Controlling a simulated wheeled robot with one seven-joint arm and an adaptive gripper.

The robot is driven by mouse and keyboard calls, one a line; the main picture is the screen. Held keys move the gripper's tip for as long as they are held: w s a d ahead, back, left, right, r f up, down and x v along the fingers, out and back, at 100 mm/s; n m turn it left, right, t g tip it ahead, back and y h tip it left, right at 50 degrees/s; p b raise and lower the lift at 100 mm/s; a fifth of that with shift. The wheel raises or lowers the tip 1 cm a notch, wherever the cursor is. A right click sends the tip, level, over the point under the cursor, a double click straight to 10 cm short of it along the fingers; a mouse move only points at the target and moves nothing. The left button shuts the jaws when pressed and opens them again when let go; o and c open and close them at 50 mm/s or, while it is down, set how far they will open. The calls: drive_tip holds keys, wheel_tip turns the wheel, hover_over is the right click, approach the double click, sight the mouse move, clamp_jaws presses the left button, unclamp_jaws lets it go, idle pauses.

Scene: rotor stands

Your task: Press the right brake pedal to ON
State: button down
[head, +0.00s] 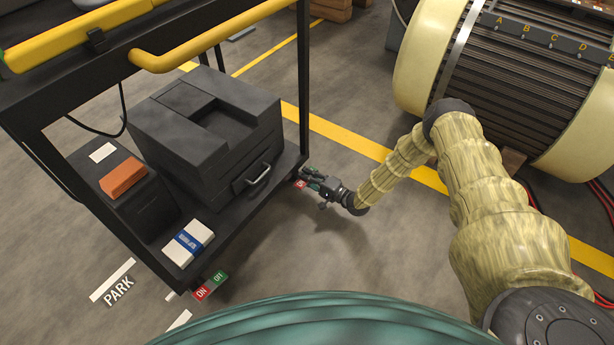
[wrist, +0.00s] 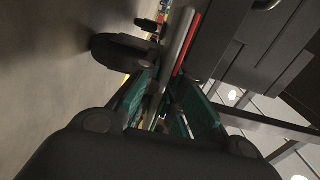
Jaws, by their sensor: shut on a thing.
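The cart's right brake pedal (head: 300,184) is at the lower right corner of the cart. Its red part with a white mark shows in the head view; my gripper hides much of the rest. My gripper (head: 313,179) is low by this corner, at the pedal. In the wrist view its teal-padded fingers (wrist: 168,98) are close around a thin plate with a red edge (wrist: 188,45), which looks like the pedal. Whether the pedal is tipped to ON cannot be told. The left brake pedal (head: 209,286), red ON and green OFF, is at the near corner.
The cart (head: 285,171) carries a dark machine (head: 205,120), an orange block (head: 122,177) and a white-blue box (head: 188,243). A dark wheel (wrist: 122,52) is beside my fingers. A large rotor (head: 520,75) stands at the right. Floor between is clear.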

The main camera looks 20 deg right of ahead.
drive_tip(key=shift+s+a+n, duration=0.1)
drive_tip(key=shift+n, duration=1.3)
drive_tip(key=c, duration=1.5)
unclamp_jaws()
drive_tip(key=shift+r, duration=0.1)
drive_tip(key=v, duration=1.2)
